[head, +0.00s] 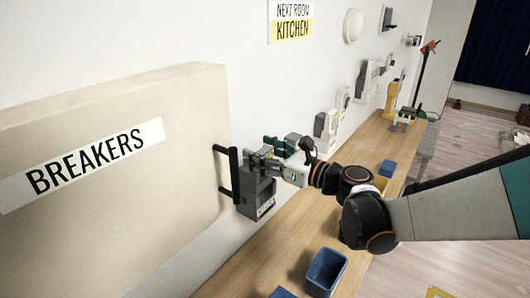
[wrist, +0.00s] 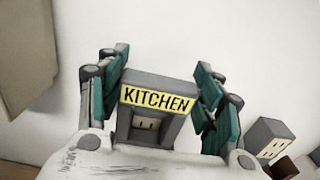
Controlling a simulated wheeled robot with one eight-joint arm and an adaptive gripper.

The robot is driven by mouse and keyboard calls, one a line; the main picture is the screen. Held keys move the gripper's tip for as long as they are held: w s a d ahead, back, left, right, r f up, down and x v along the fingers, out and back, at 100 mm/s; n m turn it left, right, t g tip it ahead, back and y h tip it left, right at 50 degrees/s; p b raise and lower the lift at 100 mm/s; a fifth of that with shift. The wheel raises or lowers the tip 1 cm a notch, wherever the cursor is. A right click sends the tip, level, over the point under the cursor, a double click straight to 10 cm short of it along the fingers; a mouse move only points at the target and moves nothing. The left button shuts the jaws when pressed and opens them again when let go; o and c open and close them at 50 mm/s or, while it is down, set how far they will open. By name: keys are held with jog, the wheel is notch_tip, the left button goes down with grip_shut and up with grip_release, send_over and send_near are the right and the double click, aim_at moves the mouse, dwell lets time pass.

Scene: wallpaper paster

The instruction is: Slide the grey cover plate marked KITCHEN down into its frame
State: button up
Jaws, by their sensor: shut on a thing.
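The grey cover plate (wrist: 180,82) marked KITCHEN on a yellow label is in the middle of the wrist view, between the two teal finger pads. My gripper (wrist: 158,92) is shut on it. A small pale part with dark slots shows in the opening below the label. In the head view my gripper (head: 268,152) is close to the wall, just right of the breaker box. A dark grey block (head: 256,193) with a small label hangs directly below the fingers. I cannot tell there where the plate ends and its frame begins.
The large cream BREAKERS box (head: 150,110) with a black handle (head: 235,175) stands close left of my gripper. A wooden bench (head: 335,195) runs below along the wall, with a blue bin (head: 326,270) on it. A NEXT ROOM KITCHEN sign (head: 292,22) is above.

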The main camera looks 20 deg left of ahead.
jog(key=shift+w+a+h+p, duration=0.1)
jog(key=shift+a+h+p, duration=0.2)
dwell(0.9)
jog(key=shift+d+f+b, duration=0.15)
jog(key=shift+f+b, duration=0.7)
jog(key=shift+f, duration=0.2)
jog(key=shift+d+f+b, duration=0.1)
jog(key=shift+f+b, duration=0.7)
jog(key=shift+f, duration=0.2)
dwell(0.3)
jog(key=o, duration=1.6)
jog(key=shift+c, duration=0.2)
jog(key=v, duration=0.9)
jog(key=shift+r, duration=0.25)
